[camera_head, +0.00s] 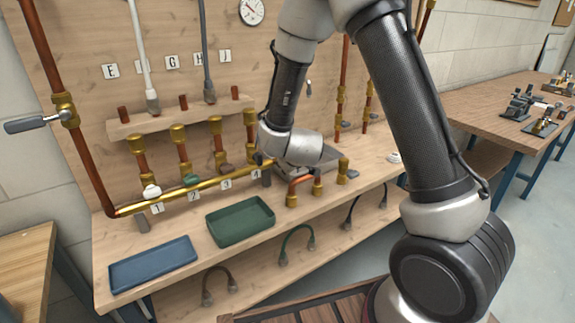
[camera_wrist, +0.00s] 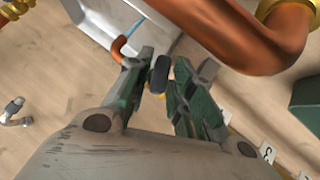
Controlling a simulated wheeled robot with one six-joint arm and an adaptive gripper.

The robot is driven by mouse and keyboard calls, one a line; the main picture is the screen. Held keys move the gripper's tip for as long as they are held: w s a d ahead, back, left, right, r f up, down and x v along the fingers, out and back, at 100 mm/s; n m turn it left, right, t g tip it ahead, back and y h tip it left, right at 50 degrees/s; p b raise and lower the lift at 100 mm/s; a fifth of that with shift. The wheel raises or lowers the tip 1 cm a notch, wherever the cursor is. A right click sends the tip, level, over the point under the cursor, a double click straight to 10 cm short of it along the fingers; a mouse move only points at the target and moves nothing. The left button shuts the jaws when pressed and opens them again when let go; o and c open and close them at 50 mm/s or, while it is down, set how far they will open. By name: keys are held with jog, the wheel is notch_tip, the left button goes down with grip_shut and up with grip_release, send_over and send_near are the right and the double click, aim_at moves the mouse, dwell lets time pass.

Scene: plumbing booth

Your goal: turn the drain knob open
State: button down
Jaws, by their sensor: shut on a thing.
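In the wrist view my gripper (camera_wrist: 160,82) has its two green-grey fingers closed around a small dark rounded knob (camera_wrist: 160,72), which looks like the drain knob. The fingers touch or nearly touch its sides. In the head view my wrist is low at the right end of the brass manifold (camera_head: 205,184), by number 4. A dark piece (camera_head: 267,176) shows there below the wrist, but I cannot tell whether it is knob or finger. The arm hides most of the grasp, and the knob's turn angle cannot be read.
A bent copper pipe (camera_head: 300,181) with brass fittings stands close right of the wrist; a large copper pipe (camera_wrist: 235,30) crosses near the fingers. White (camera_head: 151,191), green (camera_head: 191,180) and grey (camera_head: 225,168) knobs line the manifold. Blue (camera_head: 153,264) and green (camera_head: 241,222) trays lie in front.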

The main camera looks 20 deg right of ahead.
jog(key=h, duration=0.1)
jog(key=n+t+h, duration=0.1)
jog(key=n+h, duration=0.1)
jog(key=shift+s+a+f+t, duration=0.15)
jog(key=shift+a+f+t, duration=0.1)
jog(key=shift+a+t, duration=0.05)
jog(key=n+t+h, duration=0.1)
jog(key=n+h, duration=0.1)
jog(key=shift+f+t+h, duration=0.15)
jog(key=shift+t+h, duration=0.15)
jog(key=shift+t, duration=0.1)
dwell(0.4)
jog(key=c, duration=1.4)
grip_release()
jog(key=shift+a, duration=0.1)
jog(key=v, duration=1.2)
jog(key=shift+f, duration=0.2)
